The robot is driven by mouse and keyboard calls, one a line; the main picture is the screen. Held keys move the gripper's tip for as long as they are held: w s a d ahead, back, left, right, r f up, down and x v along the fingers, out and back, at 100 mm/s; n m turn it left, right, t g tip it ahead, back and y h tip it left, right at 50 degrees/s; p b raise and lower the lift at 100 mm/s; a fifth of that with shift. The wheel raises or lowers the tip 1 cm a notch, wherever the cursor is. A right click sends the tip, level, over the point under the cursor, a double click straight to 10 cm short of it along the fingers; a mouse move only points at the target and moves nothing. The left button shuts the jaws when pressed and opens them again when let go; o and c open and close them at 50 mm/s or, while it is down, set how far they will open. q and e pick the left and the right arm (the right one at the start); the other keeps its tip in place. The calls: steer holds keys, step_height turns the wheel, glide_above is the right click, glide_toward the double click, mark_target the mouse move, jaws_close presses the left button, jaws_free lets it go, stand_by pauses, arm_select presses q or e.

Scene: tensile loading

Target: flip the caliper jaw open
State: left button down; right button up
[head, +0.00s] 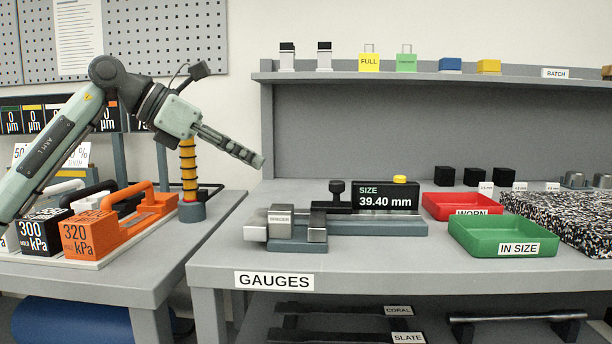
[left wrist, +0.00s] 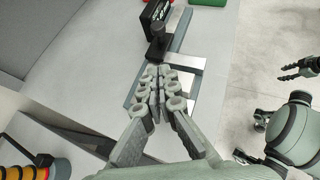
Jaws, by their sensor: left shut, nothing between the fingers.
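The caliper stands on the gauges bench in the head view, with a grey base (head: 380,228), a steel jaw block (head: 317,222), a black knob (head: 337,188) and a black display (head: 385,197) reading "SIZE 39.40 mm". My right gripper (left wrist: 300,69) shows small at the right edge there.
A red tray (head: 462,205) and a green tray (head: 502,238) stand right of the caliper. A yellow-ringed post (head: 188,170) and orange-handled block (head: 90,232) are on the left bench. A gap separates the two benches.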

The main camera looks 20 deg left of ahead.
arm_select(q)
glide_toward(339, 187)
steer(key=f, duration=0.2)
steer(key=w+a+f, duration=0.1)
steer(key=shift+f, duration=0.4)
steer(key=shift+w+d+p, duration=0.45)
steer(key=shift+w+d, duration=0.5)
steer(key=shift+d, duration=0.05)
steer(key=shift+w+d+f, duration=0.1)
steer(key=shift+w+d, duration=0.4)
arm_select(e)
steer(key=shift+x, duration=1.15)
steer(key=shift+a, duration=0.2)
arm_select(q)
steer(key=shift+d, duration=0.1)
steer(key=shift+w+d+p, duration=0.15)
steer(key=shift+d+p, duration=0.15)
steer(key=shift+d, duration=0.25)
steer(key=shift+w+d+p, duration=0.15)
steer(key=shift+d+p, duration=0.1)
steer(key=shift+d, duration=0.3)
steer(key=shift+w+d, duration=0.1)
steer(key=shift+d, duration=0.15)
arm_select(e)
step_height(339, 187, down, 3)
steer(key=shift+w+r, duration=0.1)
steer(key=shift+r, duration=0.15)
arm_select(q)
steer(key=shift+a, duration=0.1)
